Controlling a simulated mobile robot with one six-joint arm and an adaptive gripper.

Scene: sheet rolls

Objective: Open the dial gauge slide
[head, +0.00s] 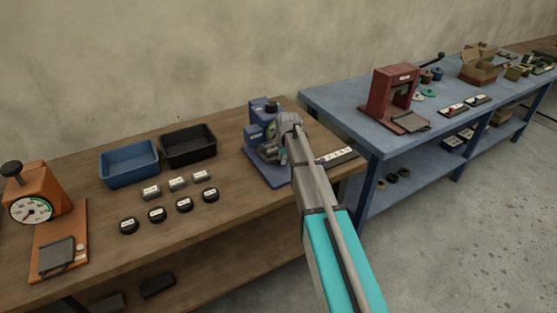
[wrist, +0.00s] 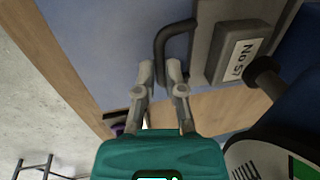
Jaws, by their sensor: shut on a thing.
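The blue dial gauge device (head: 262,172) stands on the wooden bench in the head view, partly hidden behind my arm. A dark bent handle (wrist: 161,38) sticks out from the block's side. My gripper (wrist: 161,70) is shut on the handle at its near end. Part of the gauge's dial (wrist: 245,165) shows at the lower right. In the head view my gripper is hidden by my own wrist.
An orange dial gauge (head: 38,205) stands at the bench's left end. A blue bin (head: 128,165), a black bin (head: 190,147) and several small labelled blocks and round pieces lie between. A labelled strip (head: 338,156) lies right of the blue device. A blue table (head: 340,110) stands beyond.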

